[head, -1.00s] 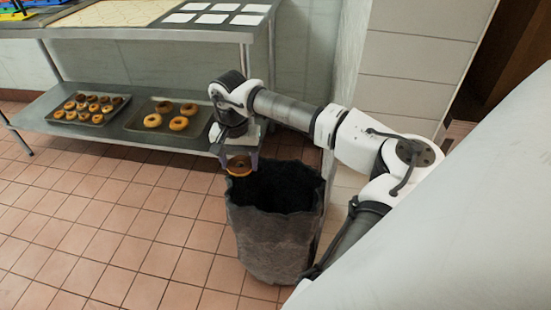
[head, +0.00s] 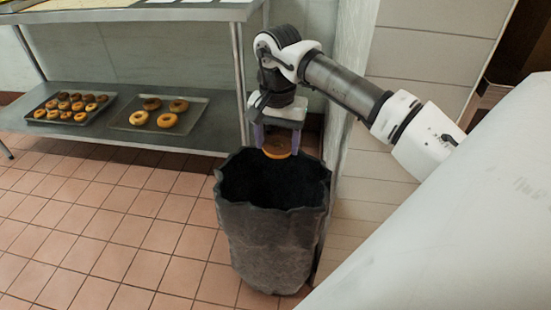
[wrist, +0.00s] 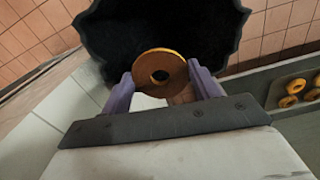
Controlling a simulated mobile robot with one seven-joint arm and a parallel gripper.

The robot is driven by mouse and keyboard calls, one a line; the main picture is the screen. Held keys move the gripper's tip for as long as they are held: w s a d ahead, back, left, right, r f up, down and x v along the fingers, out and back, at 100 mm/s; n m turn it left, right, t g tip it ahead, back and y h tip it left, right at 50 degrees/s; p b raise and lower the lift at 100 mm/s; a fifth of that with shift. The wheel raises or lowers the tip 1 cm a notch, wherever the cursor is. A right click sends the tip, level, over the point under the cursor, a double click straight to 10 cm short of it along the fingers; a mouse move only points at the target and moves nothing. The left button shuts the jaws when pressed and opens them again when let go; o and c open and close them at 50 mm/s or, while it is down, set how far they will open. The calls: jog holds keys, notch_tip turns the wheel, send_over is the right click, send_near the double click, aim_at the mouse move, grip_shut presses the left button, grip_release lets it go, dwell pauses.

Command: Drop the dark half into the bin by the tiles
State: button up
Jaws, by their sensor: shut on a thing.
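My gripper (head: 277,140) is shut on a brown bagel half (head: 276,147), which sits between its two purple fingers. The dark half also shows in the wrist view (wrist: 160,61), with its round hole and a lighter orange edge at the top. The bin (head: 270,240) is dark grey with a black, wavy-rimmed opening. In the head view the gripper holds the half over the back part of that opening. In the wrist view the black opening of the bin (wrist: 120,28) lies behind and beyond the half. The bottom of the bin is too dark to see.
A steel rack's lower shelf (head: 205,130) at the left holds one tray (head: 50,92) of several small bagels and another tray (head: 190,119) with several larger ones. A tiled wall stands right of the bin. Tiled floor (head: 130,230) is clear at the left.

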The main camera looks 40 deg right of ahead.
jog(key=shift+f+b, duration=0.35)
jog(key=shift+f, duration=0.55)
jog(key=o, duration=1)
jog(key=shift+o, duration=0.2)
notch_tip(320, 180, up, 14)
jog(key=p, duration=0.3)
jog(key=shift+f, duration=0.1)
